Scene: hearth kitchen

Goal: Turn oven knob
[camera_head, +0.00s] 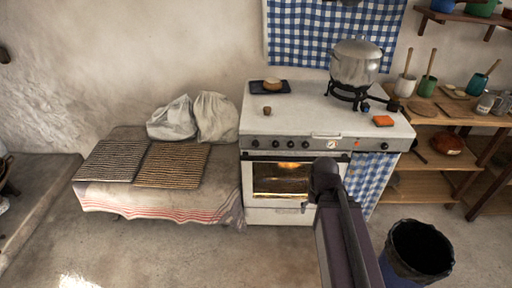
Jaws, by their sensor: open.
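The white oven (325,122) stands against the wall in the middle of the head view. A row of dark knobs runs along its front panel, including a left knob (255,143), a middle knob (305,145) and a right knob (384,146). A round dial (332,144) sits among them. The oven door window (277,178) glows orange inside. My dark arm rises from the bottom and covers the door's right part. My gripper (306,204) is mostly hidden by the arm, low in front of the door, apart from the knobs. Its fingers are too small to make out clearly.
A pot (355,62) stands on the stovetop's black burner stand. A bench with mats (172,165) and sacks (215,117) is at left. A wooden shelf (435,158) and a bin (416,250) are at right. Floor in front of the oven's left side is clear.

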